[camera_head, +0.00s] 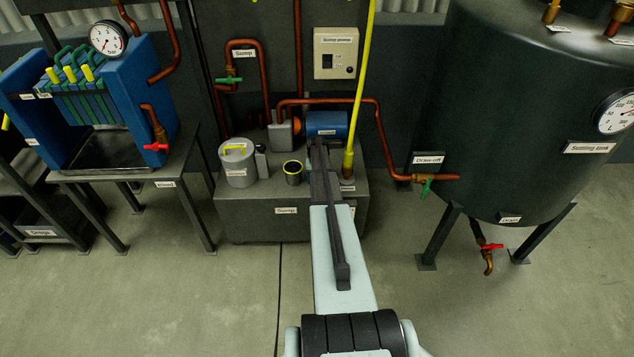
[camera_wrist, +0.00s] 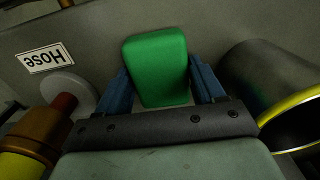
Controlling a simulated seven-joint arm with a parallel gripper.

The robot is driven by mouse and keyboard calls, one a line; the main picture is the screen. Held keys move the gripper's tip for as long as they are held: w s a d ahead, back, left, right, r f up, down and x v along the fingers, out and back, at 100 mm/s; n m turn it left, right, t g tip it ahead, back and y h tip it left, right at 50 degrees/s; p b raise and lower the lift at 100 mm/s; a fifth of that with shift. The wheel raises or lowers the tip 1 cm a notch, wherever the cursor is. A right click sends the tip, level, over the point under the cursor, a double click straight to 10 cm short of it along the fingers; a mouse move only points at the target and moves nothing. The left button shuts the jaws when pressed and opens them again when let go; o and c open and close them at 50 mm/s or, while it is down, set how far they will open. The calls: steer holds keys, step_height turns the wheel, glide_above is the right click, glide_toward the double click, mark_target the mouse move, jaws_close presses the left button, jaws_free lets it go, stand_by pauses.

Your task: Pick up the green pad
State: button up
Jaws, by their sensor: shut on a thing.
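The green pad (camera_wrist: 156,62), a rounded green block, shows in the wrist view between the two blue fingers of my gripper (camera_wrist: 161,90). My gripper is shut on it, with a finger against each side.
A dark cup with a yellow rim (camera_wrist: 265,80) stands close on the right in the wrist view. A brass fitting (camera_wrist: 38,128) and a "Hose" label (camera_wrist: 43,58) lie left. In the head view, a grey canister (camera_head: 237,165) and yellow hose (camera_head: 360,90) flank my arm.

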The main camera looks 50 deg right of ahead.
steer(key=c, duration=0.4)
step_height(320, 180, up, 10)
stand_by(0.6)
